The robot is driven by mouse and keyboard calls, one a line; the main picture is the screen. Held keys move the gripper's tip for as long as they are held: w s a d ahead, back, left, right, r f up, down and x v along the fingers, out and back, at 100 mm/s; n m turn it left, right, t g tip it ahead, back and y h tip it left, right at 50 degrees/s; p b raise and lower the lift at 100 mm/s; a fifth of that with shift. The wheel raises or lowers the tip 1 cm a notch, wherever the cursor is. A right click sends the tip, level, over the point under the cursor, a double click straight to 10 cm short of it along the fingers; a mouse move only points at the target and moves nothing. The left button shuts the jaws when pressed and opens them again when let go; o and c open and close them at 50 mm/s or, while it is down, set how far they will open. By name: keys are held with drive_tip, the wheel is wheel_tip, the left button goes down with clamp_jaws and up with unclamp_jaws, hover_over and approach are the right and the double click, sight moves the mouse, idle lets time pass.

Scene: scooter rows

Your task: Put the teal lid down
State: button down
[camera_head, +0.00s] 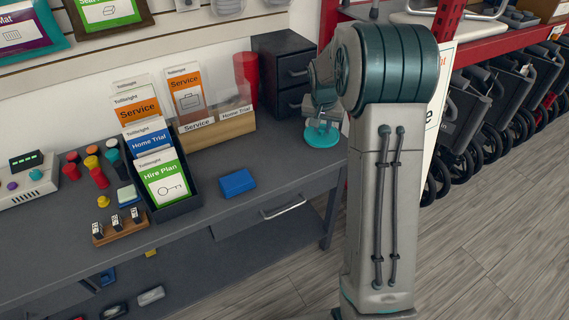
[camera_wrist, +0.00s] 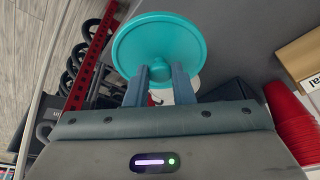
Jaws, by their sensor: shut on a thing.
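The teal lid (camera_wrist: 158,45) is a round disc with a raised rim. It fills the top middle of the wrist view, at the tips of my gripper (camera_wrist: 160,75). The gripper's two grey-blue fingers are shut on it. In the head view the lid (camera_head: 322,134) shows below my gripper (camera_head: 321,118), near the right end of the grey desk (camera_head: 275,165). Whether the lid touches the desk top or hangs just above it, I cannot tell. My arm hides part of the desk's right end.
A black drawer unit (camera_head: 282,72) and a red cup stack (camera_head: 246,78) stand behind the lid. A wooden card holder (camera_head: 218,135), a brochure rack (camera_head: 178,207) and a blue box (camera_head: 237,183) are further left. The desk between the blue box and the lid is clear.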

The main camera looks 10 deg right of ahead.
drive_tip(key=w+a+f, duration=0.1)
drive_tip(key=a+f, duration=0.1)
drive_tip(key=a, duration=0.1)
drive_tip(key=w+a+f, duration=0.1)
drive_tip(key=a+f, duration=0.1)
drive_tip(key=a, duration=0.2)
drive_tip(key=w+a+f, duration=0.1)
drive_tip(key=a+f, duration=0.1)
drive_tip(key=a, duration=0.1)
drive_tip(key=shift+w+a+f, duration=0.2)
drive_tip(key=shift+a+f, duration=0.15)
drive_tip(key=shift+a, duration=0.05)
drive_tip(key=shift+f, duration=2.05)
drive_tip(key=shift+f, duration=0.1)
drive_tip(key=c, duration=1.3)
unclamp_jaws()
drive_tip(key=shift+o, duration=0.2)
